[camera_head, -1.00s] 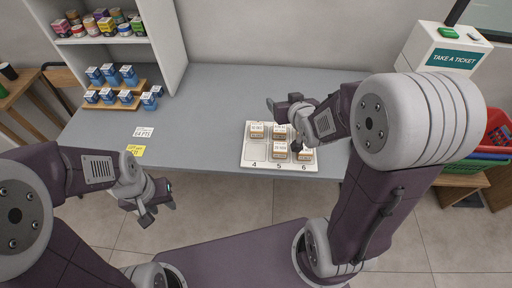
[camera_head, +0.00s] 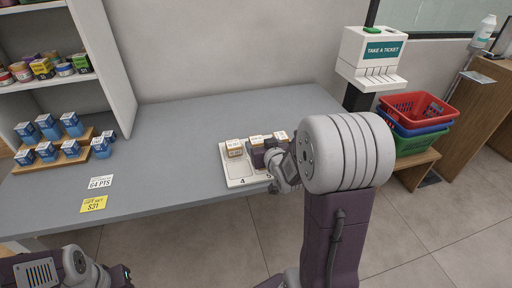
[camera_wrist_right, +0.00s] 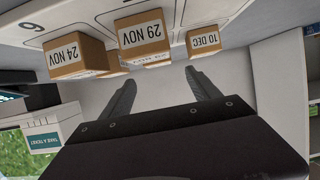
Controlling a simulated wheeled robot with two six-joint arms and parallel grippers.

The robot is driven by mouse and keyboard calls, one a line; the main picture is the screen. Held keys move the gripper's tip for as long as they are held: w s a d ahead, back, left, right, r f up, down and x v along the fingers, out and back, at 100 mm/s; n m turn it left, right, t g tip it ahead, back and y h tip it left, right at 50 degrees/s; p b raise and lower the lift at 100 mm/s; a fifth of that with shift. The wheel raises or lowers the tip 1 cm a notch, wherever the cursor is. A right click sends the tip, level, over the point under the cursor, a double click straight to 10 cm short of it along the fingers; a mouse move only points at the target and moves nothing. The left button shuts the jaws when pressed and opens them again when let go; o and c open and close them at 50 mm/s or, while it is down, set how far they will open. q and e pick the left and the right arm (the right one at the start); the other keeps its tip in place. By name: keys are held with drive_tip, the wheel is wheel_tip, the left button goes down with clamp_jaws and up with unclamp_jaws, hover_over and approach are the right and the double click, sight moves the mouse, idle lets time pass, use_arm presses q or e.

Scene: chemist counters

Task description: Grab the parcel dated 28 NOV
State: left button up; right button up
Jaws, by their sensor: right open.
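Small brown parcels with white date labels stand on a white numbered board (camera_head: 240,180). In the right wrist view, upside down, I read 24 NOV on one parcel (camera_wrist_right: 75,58), 29 NOV on another (camera_wrist_right: 142,38) and 10 DEC on a third (camera_wrist_right: 204,41). Another parcel (camera_wrist_right: 146,59) is mostly hidden beyond the 29 NOV one, its label unreadable. I cannot read 28 NOV anywhere. My right gripper (camera_wrist_right: 163,82) is open and empty, close to the parcels; in the head view it covers part of the board. My left gripper (camera_head: 122,276) is cut off at the bottom edge.
The grey counter (camera_head: 185,130) is clear between the board and the blue boxes (camera_head: 50,140) at left. A ticket machine (camera_head: 372,58) and stacked baskets (camera_head: 418,110) stand at right.

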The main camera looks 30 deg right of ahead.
sight(257, 141)
drive_tip(key=x, duration=0.3)
drive_tip(key=shift+s+d+f, duration=0.1)
drive_tip(key=shift+s+f, duration=0.05)
drive_tip(key=shift+w+f+b, duration=0.25)
drive_tip(key=shift+b, duration=0.1)
drive_tip(key=x, duration=0.4)
drive_tip(key=shift+w+f+b, duration=0.15)
drive_tip(key=shift+f+b, duration=0.15)
drive_tip(key=shift+r, duration=0.15)
drive_tip(key=c, duration=1.5)
